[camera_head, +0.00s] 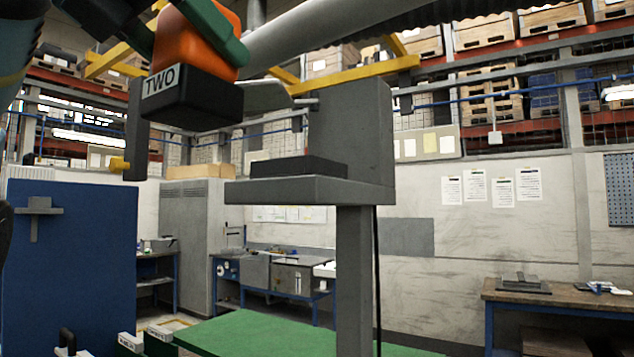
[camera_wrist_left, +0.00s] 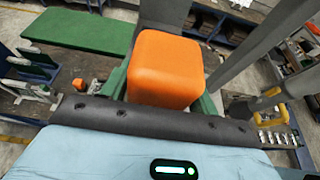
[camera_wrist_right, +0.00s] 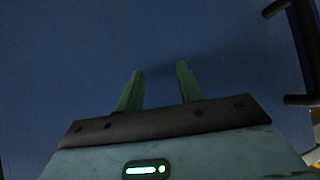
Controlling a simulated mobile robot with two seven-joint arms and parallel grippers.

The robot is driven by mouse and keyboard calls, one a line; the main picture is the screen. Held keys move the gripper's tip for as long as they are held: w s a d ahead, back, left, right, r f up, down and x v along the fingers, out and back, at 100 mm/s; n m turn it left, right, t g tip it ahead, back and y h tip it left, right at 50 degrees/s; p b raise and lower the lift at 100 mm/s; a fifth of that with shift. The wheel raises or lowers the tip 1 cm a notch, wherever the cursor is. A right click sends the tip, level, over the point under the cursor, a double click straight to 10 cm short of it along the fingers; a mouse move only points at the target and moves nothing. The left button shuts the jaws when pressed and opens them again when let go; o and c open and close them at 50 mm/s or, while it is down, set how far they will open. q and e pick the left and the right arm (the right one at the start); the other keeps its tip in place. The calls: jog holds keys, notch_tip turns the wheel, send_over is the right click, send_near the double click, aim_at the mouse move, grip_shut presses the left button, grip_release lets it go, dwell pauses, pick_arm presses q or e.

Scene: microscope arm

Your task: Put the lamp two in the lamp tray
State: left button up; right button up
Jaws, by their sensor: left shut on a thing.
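Lamp two, with an orange top (camera_head: 196,45) and a dark base labelled TWO (camera_head: 193,100), hangs high at the upper left of the head view. My left gripper (camera_head: 208,30) is shut on the orange top, with green fingers on its sides. The orange block (camera_wrist_left: 165,68) also fills the space between the fingers in the left wrist view. My right gripper (camera_wrist_right: 158,88) shows in its wrist view with its fingers apart and nothing between them, facing a dark blue surface. I cannot tell which thing is the lamp tray.
A grey stand (camera_head: 350,130) with a shelf (camera_head: 310,190) bearing a dark flat block (camera_head: 298,167) is right of and below the lamp. A blue panel (camera_head: 75,270) stands at left. A green surface (camera_head: 260,333) lies low.

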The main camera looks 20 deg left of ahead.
pick_arm(q)
jog(key=shift+s+r, duration=0.1)
jog(key=shift+s, duration=0.3)
jog(key=shift+w+r+x, duration=0.25)
jog(key=shift+r+x, duration=0.35)
jog(key=shift+x, duration=2.35)
jog(key=shift+w+r+x, duration=0.25)
jog(key=shift+r+x, duration=0.3)
jog(key=shift+x, duration=2.4)
jog(key=shift+w+r+x, duration=0.25)
jog(key=shift+r+x, duration=0.35)
jog(key=shift+x, duration=2.35)
jog(key=shift+f, duration=0.1)
jog(key=o, duration=1.1)
jog(key=shift+o, duration=0.2)
jog(key=v, duration=1.2)
